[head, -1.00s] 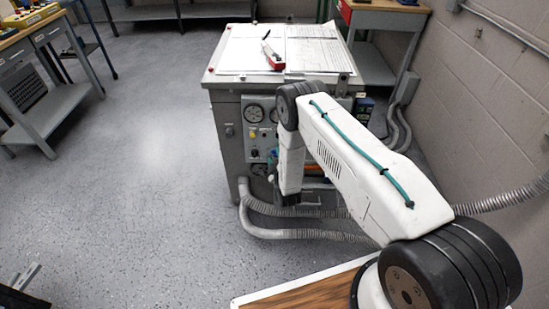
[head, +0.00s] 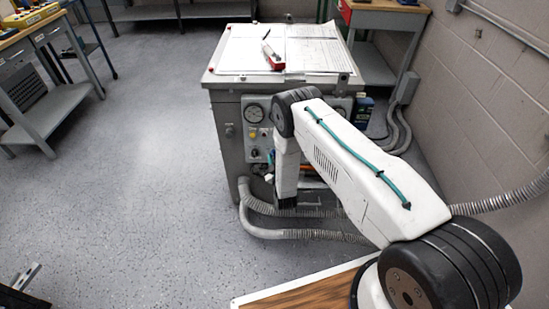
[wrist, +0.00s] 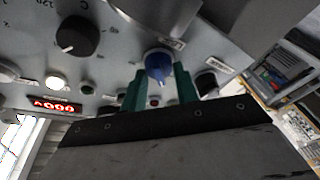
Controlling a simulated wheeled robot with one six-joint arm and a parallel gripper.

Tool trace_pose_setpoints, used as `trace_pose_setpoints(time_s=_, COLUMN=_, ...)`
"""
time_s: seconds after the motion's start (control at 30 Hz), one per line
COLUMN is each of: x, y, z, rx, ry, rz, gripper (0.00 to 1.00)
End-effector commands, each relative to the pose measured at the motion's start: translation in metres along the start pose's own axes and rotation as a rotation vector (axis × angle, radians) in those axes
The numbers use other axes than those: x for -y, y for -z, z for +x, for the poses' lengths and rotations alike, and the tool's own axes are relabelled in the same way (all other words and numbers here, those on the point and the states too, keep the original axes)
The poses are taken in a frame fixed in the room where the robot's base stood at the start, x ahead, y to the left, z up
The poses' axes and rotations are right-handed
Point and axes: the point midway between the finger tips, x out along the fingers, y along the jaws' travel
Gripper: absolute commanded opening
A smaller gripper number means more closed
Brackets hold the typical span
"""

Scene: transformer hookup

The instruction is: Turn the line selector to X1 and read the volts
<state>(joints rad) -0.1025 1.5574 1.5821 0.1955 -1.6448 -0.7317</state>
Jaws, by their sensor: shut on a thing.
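In the wrist view, a blue knob (wrist: 158,65) sits on the grey panel (wrist: 118,72), with a small label plate (wrist: 173,43) by it that looks like LINE. My gripper (wrist: 159,78) has its green fingers on either side of the blue knob and is shut on it. A larger black knob (wrist: 77,36) is to the left, near printed numbers. A red lit display (wrist: 55,106) is at the lower left; its digits are too small to read surely. In the head view, my arm covers part of the cabinet front (head: 228,135), and my gripper is hard to make out there.
Another black knob (wrist: 206,83) is close to the right finger. A gauge (head: 253,113) shows on the cabinet front. Papers and a red-and-white tool (head: 272,57) lie on the cabinet top. Grey hoses (head: 290,233) run along the floor; the floor to the left is clear.

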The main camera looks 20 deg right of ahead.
Motion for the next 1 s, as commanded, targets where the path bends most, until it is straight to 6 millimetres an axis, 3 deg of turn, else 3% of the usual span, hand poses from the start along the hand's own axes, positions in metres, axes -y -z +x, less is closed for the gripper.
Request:
trace_pose_setpoints(time_s=0.5, x=0.0012, y=0.0001, z=-0.0003, rx=0.001, ry=-0.105, rz=0.312, gripper=0.07)
trace_pose_setpoints(time_s=1.0, x=0.0008, y=-0.0005, z=-0.0005, rx=0.001, ry=-0.127, rz=0.372, gripper=0.07)
